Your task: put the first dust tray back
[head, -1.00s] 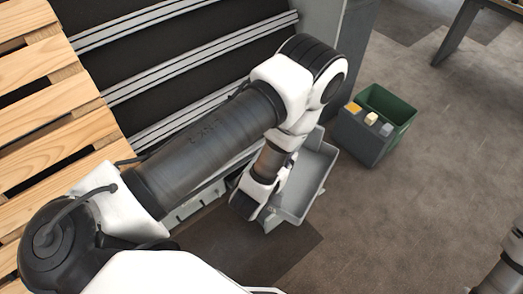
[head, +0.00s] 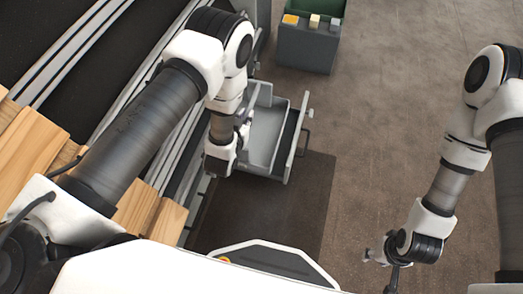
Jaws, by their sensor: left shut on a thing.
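The grey dust tray (head: 266,132) is at the upper middle of the head view, beside the side of the pallet line. It is open on top and looks empty, with a raised wall and a small handle on its right side. My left gripper (head: 241,133) is shut on the tray's left side; the fingertips are partly hidden by my wrist. I cannot tell whether the tray touches the line or the floor. My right gripper (head: 381,270) is at the lower right, empty, with its fingers apart, well away from the tray.
The pallet line's dark bed with metal rails (head: 62,62) runs along the left, with a wooden pallet (head: 32,150) on it. A grey and green bin (head: 306,50) with small blocks on its rim stands beyond the tray. A dark mat (head: 300,205) and open floor lie nearer.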

